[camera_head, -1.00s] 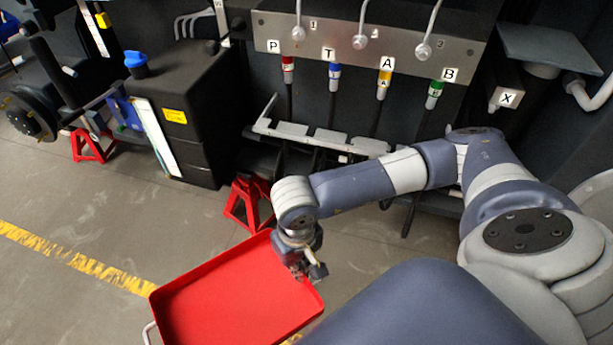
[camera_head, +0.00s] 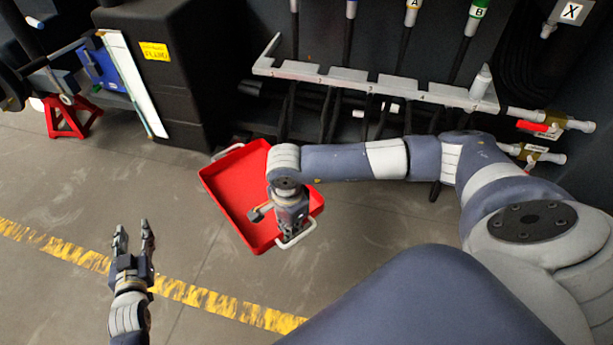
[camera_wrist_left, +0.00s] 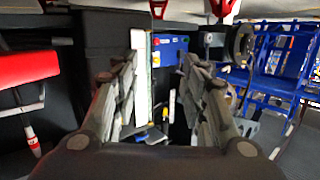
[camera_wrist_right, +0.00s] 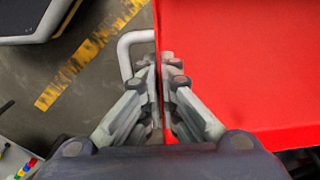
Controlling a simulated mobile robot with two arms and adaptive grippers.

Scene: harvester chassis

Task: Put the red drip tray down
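The red drip tray (camera_head: 233,198) is shallow and rectangular with pale bar handles at its ends. My right gripper (camera_head: 290,218) is over its near right end, beside a handle. In the right wrist view, the fingers (camera_wrist_right: 164,100) are closed on the tray's wall (camera_wrist_right: 240,70), one finger on each side. Whether the tray touches the floor cannot be told. My left gripper (camera_head: 133,236) is open and empty, left of the tray and apart from it. Its spread fingers show in the left wrist view (camera_wrist_left: 160,95), with a red shape, probably the tray, at upper left.
A black tank with a yellow label (camera_head: 155,51) stands behind and left of the tray. A pale hose rack (camera_head: 370,85) runs behind it. A red stand (camera_head: 68,117) is at far left. Open floor with a yellow stripe (camera_head: 200,297) lies in front.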

